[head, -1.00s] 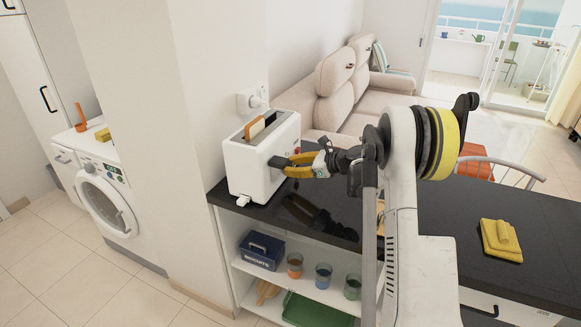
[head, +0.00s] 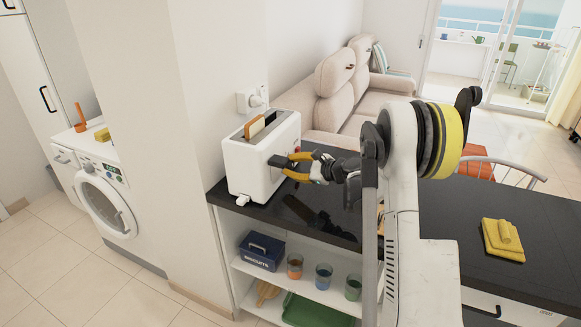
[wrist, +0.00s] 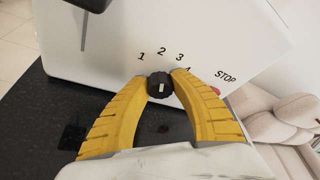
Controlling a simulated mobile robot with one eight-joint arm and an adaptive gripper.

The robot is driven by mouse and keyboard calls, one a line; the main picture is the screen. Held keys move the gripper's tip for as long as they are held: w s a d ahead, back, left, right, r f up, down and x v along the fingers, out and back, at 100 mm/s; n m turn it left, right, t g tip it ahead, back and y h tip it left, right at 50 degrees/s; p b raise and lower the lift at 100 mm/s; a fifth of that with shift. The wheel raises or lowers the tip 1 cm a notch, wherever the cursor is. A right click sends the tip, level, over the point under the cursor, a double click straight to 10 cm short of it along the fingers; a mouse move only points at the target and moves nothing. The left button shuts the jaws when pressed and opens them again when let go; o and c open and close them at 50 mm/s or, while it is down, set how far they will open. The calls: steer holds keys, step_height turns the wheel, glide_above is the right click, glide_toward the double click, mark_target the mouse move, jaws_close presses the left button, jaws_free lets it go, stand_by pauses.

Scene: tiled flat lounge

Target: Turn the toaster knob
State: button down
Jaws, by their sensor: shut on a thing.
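The white toaster (head: 254,172) stands on the dark counter at the wall end, with bread slices (head: 257,128) in its top slots. Its knob (wrist: 159,85) is small, round and black with a light mark, beside the numbers 1, 2, 3, a partly hidden 4 and the word STOP. My gripper (head: 287,168) is at the toaster's right face. In the wrist view my yellow fingers (wrist: 160,80) are shut on the knob, one on each side. The toaster face looks tilted in that view. In the head view the fingers hide the knob.
The dark counter (head: 425,225) runs right, with a folded yellow cloth (head: 502,242) on it. Shelves below hold a blue biscuit tin (head: 262,252) and several glasses. A wall socket (head: 250,101) is behind the toaster. A sofa (head: 350,92) stands beyond the counter.

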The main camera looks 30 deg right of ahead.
steer(key=c, duration=1.1)
jaws_free()
steer(key=v, duration=1.2)
